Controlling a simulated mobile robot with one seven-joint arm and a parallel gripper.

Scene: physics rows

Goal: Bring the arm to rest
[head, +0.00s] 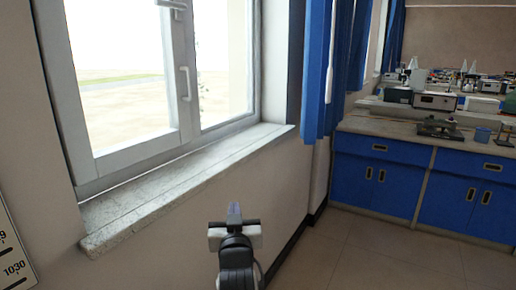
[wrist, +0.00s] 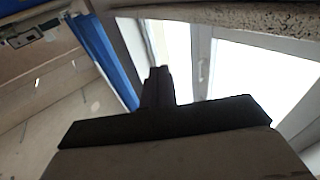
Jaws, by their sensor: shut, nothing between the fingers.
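My gripper (head: 234,208) is at the bottom middle of the head view, in front of the wall below the window sill. Its fingers are shut together with nothing between them. In the wrist view the shut fingers (wrist: 158,75) show dark against the window. My arm runs down out of the head view below the gripper. The gripper appears apart from the sill and the wall, though the exact gap is hard to tell.
A stone window sill (head: 170,187) juts out at left under a white-framed window (head: 130,160). A blue curtain (head: 318,80) hangs beside it. A blue lab bench (head: 400,185) with equipment stands at the right. The tiled floor (head: 385,255) between is clear.

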